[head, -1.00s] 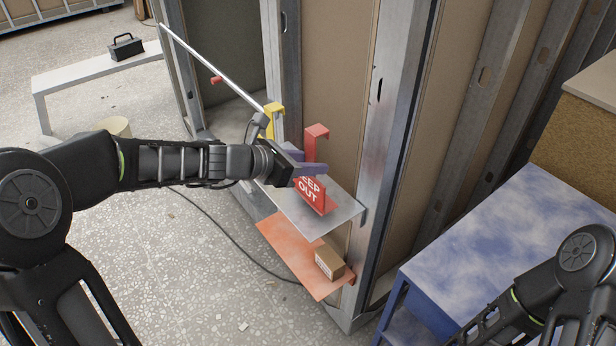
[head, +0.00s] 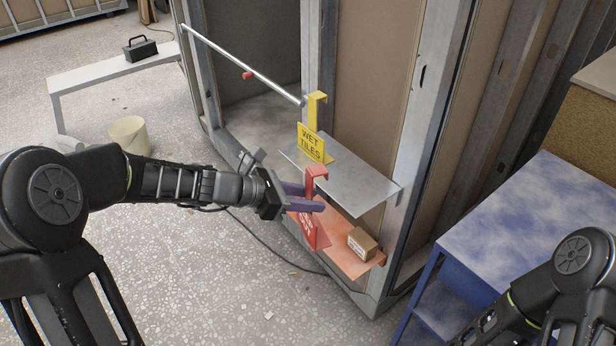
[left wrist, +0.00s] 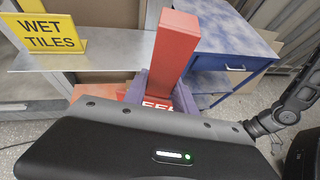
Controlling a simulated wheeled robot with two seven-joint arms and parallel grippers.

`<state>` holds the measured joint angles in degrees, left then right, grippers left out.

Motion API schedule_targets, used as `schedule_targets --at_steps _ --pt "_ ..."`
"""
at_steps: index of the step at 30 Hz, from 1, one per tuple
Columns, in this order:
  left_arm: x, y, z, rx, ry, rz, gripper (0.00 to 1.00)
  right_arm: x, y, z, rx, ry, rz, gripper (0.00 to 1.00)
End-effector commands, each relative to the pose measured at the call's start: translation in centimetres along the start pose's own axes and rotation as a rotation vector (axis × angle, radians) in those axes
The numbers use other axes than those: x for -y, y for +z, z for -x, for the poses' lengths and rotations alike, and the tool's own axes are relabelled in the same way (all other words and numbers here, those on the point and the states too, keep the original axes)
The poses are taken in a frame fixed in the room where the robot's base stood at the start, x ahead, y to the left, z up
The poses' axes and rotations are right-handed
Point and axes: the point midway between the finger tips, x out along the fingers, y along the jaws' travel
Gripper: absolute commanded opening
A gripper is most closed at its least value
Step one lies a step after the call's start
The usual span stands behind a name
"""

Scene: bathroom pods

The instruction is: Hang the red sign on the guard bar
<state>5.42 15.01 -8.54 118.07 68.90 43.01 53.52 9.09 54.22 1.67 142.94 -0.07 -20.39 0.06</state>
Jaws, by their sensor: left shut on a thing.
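The red sign (head: 310,233) has a hooked strap on top and a panel with white lettering. My left gripper (head: 314,197) is shut on its strap just above the panel. The sign hangs in front of the grey shelf's edge, overlapping the orange shelf in the picture. In the left wrist view the red strap (left wrist: 174,48) stands up between the purple fingers, and most of the panel is hidden. The guard bar (head: 240,62) is a silver rod sloping across the pod opening behind the gripper, with nothing on it but a small red piece (head: 248,75). My right gripper is out of view.
A yellow WET TILES sign (head: 311,142) stands on the grey shelf (head: 352,182). A small carton (head: 362,243) sits on the orange shelf (head: 345,262) below. A blue cabinet (head: 530,225) is at the right. A bucket (head: 130,133) stands on the open floor left.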

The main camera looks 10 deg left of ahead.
Motion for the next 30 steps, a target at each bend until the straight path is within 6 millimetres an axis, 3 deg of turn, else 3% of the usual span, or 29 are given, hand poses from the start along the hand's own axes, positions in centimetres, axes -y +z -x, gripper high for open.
schedule_targets --at_steps 7,15,20,30 --pt "2.2 -7.2 0.1 0.004 -0.072 -0.023 0.0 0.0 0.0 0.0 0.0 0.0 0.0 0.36" --pt "3.9 -16.0 1.6 0.02 -0.02 0.006 0.0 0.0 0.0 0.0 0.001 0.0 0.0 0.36" --pt "4.1 -17.6 2.1 0.02 0.007 0.012 0.0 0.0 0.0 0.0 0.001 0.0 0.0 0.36" --pt "4.1 -17.6 2.1 0.019 0.008 0.009 0.0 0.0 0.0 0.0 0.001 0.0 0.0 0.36"
